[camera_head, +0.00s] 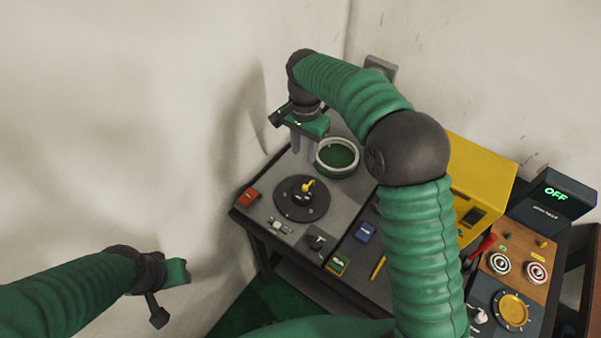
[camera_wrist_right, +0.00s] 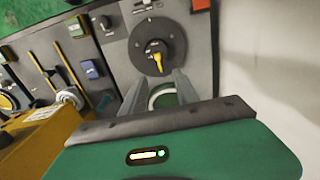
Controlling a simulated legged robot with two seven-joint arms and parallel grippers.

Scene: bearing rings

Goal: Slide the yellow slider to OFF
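A narrow yellow bar (camera_head: 378,267) lies on the dark panel, partly behind my right arm; it also shows in the right wrist view (camera_wrist_right: 67,66). I cannot tell whether it is the slider itself, and no label on it is readable. My right gripper (camera_head: 303,148) points down over the far part of the bench, beside a grey ring (camera_head: 323,171), well away from the yellow bar. In the wrist view its fingers (camera_wrist_right: 158,90) are apart and empty, with the ring showing beyond them. My left gripper (camera_head: 184,271) is off the bench at lower left; its fingers are not clear.
A dial with a yellow handle (camera_head: 307,186), a red switch (camera_head: 248,196) and a blue switch (camera_head: 365,232) sit near the right gripper. A yellow box (camera_head: 478,180) stands right of my arm. A display (camera_head: 555,194) reads OFF above a wooden panel (camera_head: 519,262). A wall stands behind.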

